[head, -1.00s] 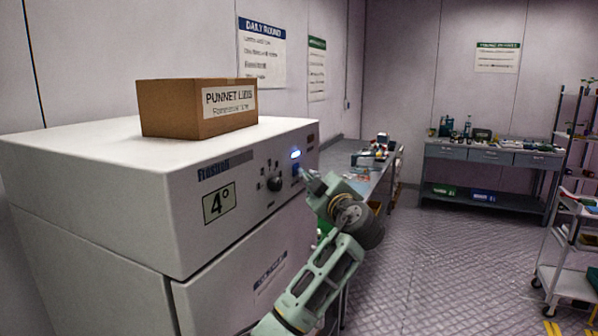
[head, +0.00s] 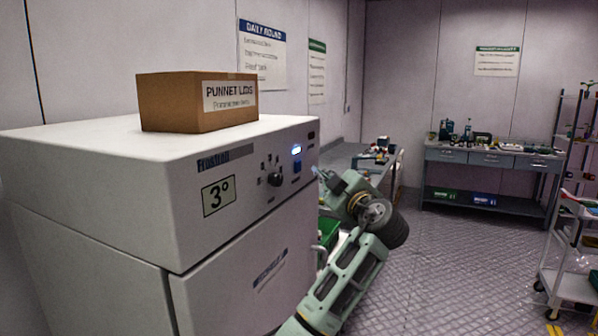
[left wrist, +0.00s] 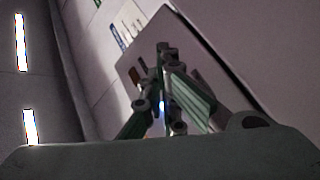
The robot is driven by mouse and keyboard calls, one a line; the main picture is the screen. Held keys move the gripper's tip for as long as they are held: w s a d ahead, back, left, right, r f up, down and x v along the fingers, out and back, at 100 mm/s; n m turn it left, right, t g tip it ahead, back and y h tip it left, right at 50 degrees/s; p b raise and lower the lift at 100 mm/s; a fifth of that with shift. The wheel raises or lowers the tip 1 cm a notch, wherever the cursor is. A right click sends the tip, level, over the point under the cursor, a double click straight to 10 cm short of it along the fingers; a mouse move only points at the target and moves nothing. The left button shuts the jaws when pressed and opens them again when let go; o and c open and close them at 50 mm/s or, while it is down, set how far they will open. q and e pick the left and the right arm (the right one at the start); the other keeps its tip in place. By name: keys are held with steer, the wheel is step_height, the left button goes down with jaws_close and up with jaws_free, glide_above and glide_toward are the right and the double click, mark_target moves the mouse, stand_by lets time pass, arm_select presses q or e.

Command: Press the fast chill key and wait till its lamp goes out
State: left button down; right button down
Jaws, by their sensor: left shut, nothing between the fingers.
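The white chiller (head: 110,180) stands at the left of the head view. The lamp (head: 297,150) glows blue-white above the blue fast chill key (head: 297,167), right of the black dial (head: 275,179). My left gripper (head: 316,172) is just right of the key, apart from it, at the front panel's right edge. In the left wrist view its fingers (left wrist: 165,60) are closed together and hold nothing. A bluish glow shows behind them. My right gripper is not in view.
A cardboard box of punnet lids (head: 170,103) sits on top of the chiller. A bench (head: 350,155) with small items stands behind my left arm. A drawer table (head: 490,158) is at the back, a white trolley (head: 570,285) at the right. The middle floor is clear.

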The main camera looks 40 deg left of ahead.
arm_select(q)
steer(key=shift+w+d+b, duration=0.2)
steer(key=shift+d+b, duration=0.05)
steer(key=shift+d, duration=0.45)
steer(key=shift+w+d+b, duration=0.15)
steer(key=shift+d+b, duration=0.05)
steer(key=shift+d, duration=0.5)
